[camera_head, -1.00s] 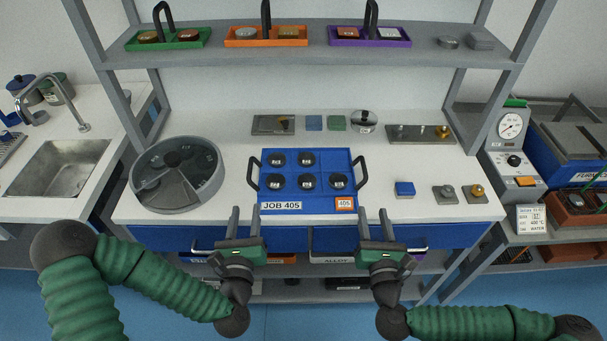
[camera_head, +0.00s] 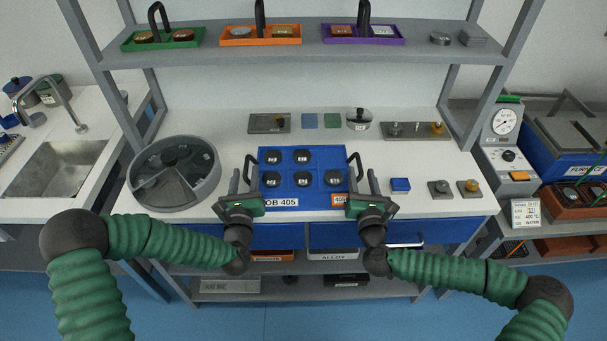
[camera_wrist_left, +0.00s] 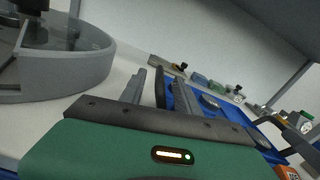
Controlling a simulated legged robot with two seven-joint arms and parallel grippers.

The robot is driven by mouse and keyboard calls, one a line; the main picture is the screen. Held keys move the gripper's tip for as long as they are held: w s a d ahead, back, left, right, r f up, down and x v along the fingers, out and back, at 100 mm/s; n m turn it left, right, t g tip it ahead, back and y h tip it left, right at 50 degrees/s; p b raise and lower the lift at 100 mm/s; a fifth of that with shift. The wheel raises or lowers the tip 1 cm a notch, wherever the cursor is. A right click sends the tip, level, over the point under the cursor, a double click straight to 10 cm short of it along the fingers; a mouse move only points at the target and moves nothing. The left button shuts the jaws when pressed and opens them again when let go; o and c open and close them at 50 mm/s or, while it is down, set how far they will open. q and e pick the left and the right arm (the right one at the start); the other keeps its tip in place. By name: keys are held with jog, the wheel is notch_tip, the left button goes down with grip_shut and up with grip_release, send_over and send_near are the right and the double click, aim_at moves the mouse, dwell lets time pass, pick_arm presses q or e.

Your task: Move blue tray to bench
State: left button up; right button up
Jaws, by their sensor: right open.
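The blue tray (camera_head: 302,196) lies flat on the white worktop (camera_head: 430,208), with several dark round samples in it and a black handle at each side. Its front labels, JOB 405 and an orange one, are partly hidden by my grippers. My left gripper (camera_head: 240,180) is open at the tray's left handle (camera_head: 250,166). In the left wrist view the black handle (camera_wrist_left: 160,88) shows between the two apart fingers (camera_wrist_left: 158,92). My right gripper (camera_head: 364,182) is open at the right handle (camera_head: 355,164); its exact fit around the handle is hard to tell.
A grey round machine (camera_head: 174,172) stands close left of the tray. Plates and blocks line the back, under a shelf (camera_head: 210,50). A sink (camera_head: 65,168) is left; a hardness tester (camera_head: 508,145) is right.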

aim_at(247, 157)
pick_arm(q)
jog(key=w, duration=0.4)
jog(key=shift+w+a, duration=0.15)
jog(key=shift+w, duration=0.2)
pick_arm(e)
jog(key=w, duration=0.4)
jog(key=shift+w+a, duration=0.15)
jog(key=shift+w, duration=0.2)
pick_arm(q)
jog(key=shift+c, duration=0.5)
pick_arm(e)
jog(key=shift+c, duration=0.4)
pick_arm(q)
jog(key=c, duration=0.7)
pick_arm(e)
jog(key=c, duration=0.7)
pick_arm(q)
grip_shut()
pick_arm(e)
grip_shut()
